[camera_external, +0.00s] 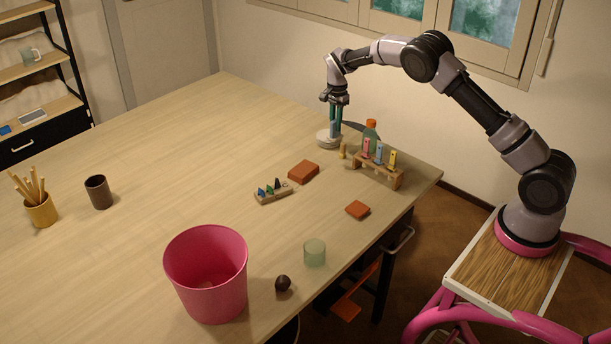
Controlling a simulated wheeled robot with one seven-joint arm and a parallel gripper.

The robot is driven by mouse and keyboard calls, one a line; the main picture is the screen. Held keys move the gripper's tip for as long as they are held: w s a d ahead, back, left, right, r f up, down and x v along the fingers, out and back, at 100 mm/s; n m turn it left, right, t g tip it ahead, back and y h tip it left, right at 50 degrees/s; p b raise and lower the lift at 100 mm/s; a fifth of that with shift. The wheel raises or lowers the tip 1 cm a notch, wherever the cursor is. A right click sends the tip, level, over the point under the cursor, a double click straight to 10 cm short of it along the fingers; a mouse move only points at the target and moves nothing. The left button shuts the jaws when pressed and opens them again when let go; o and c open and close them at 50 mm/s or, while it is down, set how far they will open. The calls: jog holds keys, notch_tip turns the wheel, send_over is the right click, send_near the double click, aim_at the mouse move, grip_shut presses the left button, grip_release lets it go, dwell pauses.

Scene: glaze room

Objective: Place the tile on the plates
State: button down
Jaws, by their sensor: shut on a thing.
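My gripper (336,124) points down at the far right of the table, with teal fingers. It is shut on a small bluish thing that is largely hidden between the fingers; I cannot tell its shape. Right below the fingertips is a low, round, whitish stack that looks like the plates (325,138). Whether the held thing touches the stack is not clear. Two flat reddish-brown blocks that look like tiles lie on the table: a larger one (303,171) near the middle and a smaller one (357,210) near the right edge.
Close to the gripper stand a wooden rack (378,175) with coloured tubes and an orange-capped bottle (370,133). A small holder (272,194), pink bin (206,276), green glass (314,253), dark ball (283,284), brown cup (99,192) and yellow pot (41,211) stand apart. The table's far left is clear.

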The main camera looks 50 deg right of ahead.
jog(key=c, duration=0.8)
grip_release()
jog(key=shift+f, duration=0.15)
